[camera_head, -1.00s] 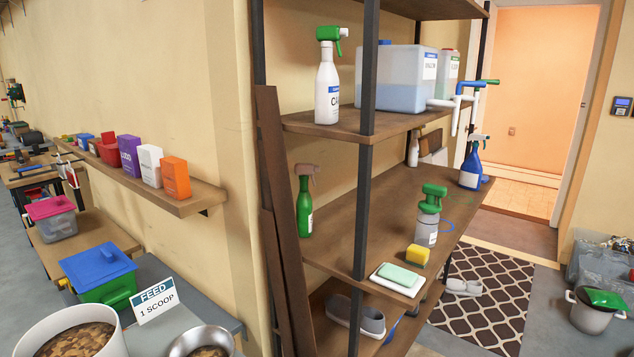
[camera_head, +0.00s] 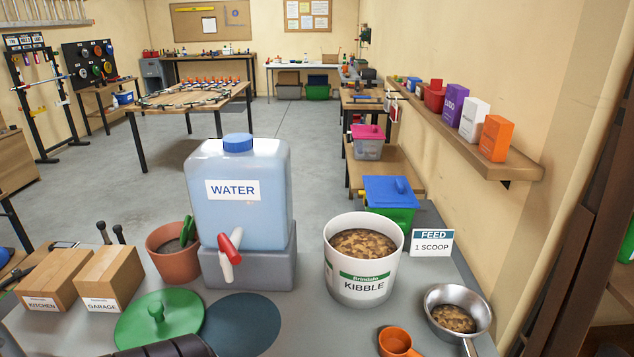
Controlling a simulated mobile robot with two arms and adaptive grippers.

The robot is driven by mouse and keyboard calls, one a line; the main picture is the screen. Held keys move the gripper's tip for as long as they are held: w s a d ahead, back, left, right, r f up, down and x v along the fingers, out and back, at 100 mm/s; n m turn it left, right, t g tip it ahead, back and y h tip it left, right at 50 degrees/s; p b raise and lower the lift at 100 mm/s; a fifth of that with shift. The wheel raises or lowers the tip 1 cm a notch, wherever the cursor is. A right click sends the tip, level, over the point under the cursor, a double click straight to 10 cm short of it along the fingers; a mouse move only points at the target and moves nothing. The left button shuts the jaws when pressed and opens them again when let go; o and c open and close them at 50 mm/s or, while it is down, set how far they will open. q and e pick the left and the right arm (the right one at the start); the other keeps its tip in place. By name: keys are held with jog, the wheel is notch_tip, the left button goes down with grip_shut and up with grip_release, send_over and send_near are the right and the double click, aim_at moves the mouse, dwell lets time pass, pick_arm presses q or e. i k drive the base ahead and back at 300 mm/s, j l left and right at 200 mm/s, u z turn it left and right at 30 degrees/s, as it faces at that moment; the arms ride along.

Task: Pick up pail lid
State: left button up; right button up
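The pail lid is most likely the round green lid with a knob (camera_head: 160,318), lying on the grey table at the lower left with the knob up. Its front edge is partly hidden by a dark rounded shape at the bottom of the picture, which I cannot identify for sure. The white kibble pail (camera_head: 360,290) stands open to the right, full of brown kibble. No fingers of either gripper show.
A water dispenser (camera_head: 240,205) stands behind the lid, with a terracotta pot (camera_head: 172,262) beside it. Cardboard boxes (camera_head: 112,275) stand left. A dark blue round mat (camera_head: 242,325) lies right of the lid. A metal scoop pan (camera_head: 480,297) and orange cup (camera_head: 397,342) are at right.

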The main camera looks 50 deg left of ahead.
aim_at(168, 313)
jog(key=u, duration=0.45)
jog(key=j+u, duration=0.1)
jog(key=u, duration=0.8)
jog(key=i+j+u, duration=0.1)
jog(key=u, duration=1.25)
jog(key=z, duration=1.45)
jog(key=u, duration=1.5)
jog(key=i, duration=0.05)
